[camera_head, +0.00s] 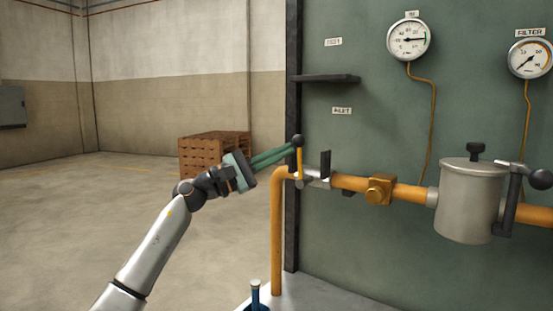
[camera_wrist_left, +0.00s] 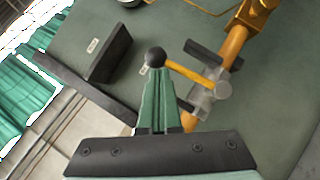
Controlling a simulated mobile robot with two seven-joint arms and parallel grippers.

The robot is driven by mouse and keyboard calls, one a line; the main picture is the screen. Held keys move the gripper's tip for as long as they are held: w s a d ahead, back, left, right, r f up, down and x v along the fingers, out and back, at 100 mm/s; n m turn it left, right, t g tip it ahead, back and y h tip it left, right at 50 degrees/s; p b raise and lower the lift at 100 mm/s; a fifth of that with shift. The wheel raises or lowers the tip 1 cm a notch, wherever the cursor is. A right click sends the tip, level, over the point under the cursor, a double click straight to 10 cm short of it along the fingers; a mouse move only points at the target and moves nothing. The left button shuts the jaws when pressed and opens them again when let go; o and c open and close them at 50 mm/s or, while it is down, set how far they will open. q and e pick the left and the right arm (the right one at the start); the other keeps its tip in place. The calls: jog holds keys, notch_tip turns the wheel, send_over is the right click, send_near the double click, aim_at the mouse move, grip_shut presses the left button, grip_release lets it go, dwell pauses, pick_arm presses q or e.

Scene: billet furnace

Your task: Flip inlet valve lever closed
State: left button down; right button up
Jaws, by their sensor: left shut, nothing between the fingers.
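The inlet valve lever (camera_head: 299,158) is yellow with a black ball knob and stands upright on the silver valve body (camera_head: 316,178) at the left end of the orange pipe. The lever (camera_wrist_left: 195,73) and knob (camera_wrist_left: 155,57) also show in the left wrist view. My left gripper (camera_head: 291,149) comes from the left with its green fingers shut and empty. Its fingertips (camera_wrist_left: 156,73) are right at the knob and overlap it in view; I cannot tell whether they touch. My right gripper is not in view.
The orange pipe (camera_head: 351,183) runs right to a grey filter canister (camera_head: 468,202) with a black-knobbed handle (camera_head: 540,180). A dark shelf (camera_head: 325,78) and an INLET label (camera_head: 341,110) are on the green panel above. A wooden pallet stack (camera_head: 205,152) stands behind. Open floor lies left.

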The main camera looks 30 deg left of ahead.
pick_arm(q)
jog(key=shift+d+r+m+g, duration=0.2)
jog(key=shift+d+m+g, duration=0.1)
jog(key=shift+m, duration=0.3)
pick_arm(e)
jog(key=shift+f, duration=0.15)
